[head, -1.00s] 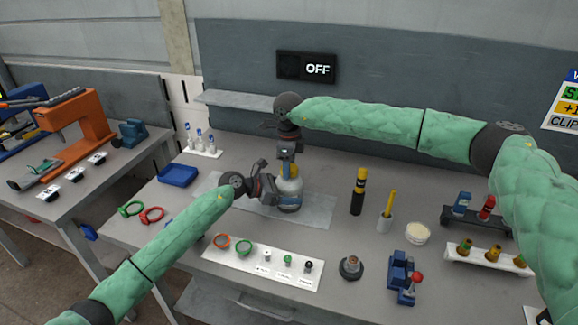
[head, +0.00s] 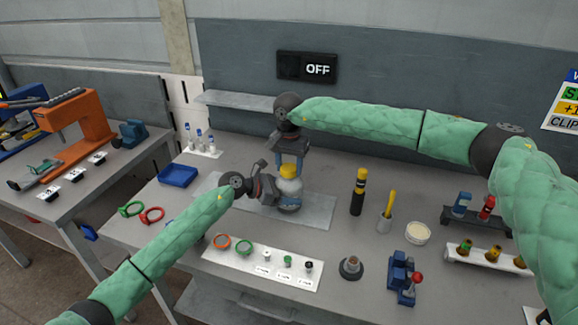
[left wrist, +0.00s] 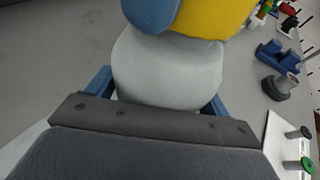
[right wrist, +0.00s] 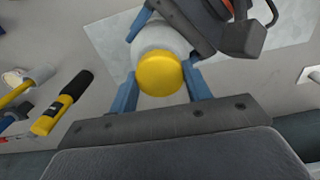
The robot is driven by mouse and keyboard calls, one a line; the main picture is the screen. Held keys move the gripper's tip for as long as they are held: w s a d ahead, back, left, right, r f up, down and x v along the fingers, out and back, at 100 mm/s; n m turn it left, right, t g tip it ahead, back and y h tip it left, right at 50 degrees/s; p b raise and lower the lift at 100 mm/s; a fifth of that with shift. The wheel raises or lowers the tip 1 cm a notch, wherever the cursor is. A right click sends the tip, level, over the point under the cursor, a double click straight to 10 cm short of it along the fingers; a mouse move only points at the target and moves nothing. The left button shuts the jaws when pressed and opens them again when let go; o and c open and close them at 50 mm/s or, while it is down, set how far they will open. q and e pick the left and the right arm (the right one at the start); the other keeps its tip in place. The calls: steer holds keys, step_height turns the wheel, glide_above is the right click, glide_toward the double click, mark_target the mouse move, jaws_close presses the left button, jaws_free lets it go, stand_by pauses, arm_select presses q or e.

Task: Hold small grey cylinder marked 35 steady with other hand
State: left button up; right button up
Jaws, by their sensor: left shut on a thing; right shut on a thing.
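The small grey cylinder (head: 289,189) stands upright on a pale mat (head: 317,209), with a yellow cap (head: 289,170) on top. No marking is readable. My left gripper (head: 276,192) is shut on its grey body from the side; in the left wrist view the body (left wrist: 168,75) sits between the blue fingers. My right gripper (head: 290,160) comes from above and is shut on the yellow cap; in the right wrist view the cap (right wrist: 160,74) is between its blue fingers. The cylinder's lower part is partly hidden by my left gripper.
A white strip with rings and small fittings (head: 262,268) lies in front. A blue tray (head: 178,175) is at the left. A wall sign (head: 306,67) reads OFF.

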steer(key=n, duration=0.7)
steer(key=shift+a+r, duration=0.1)
steer(key=n, duration=0.6)
steer(key=shift+s+n, duration=0.15)
steer(key=shift+n, duration=0.15)
steer(key=o, duration=1.1)
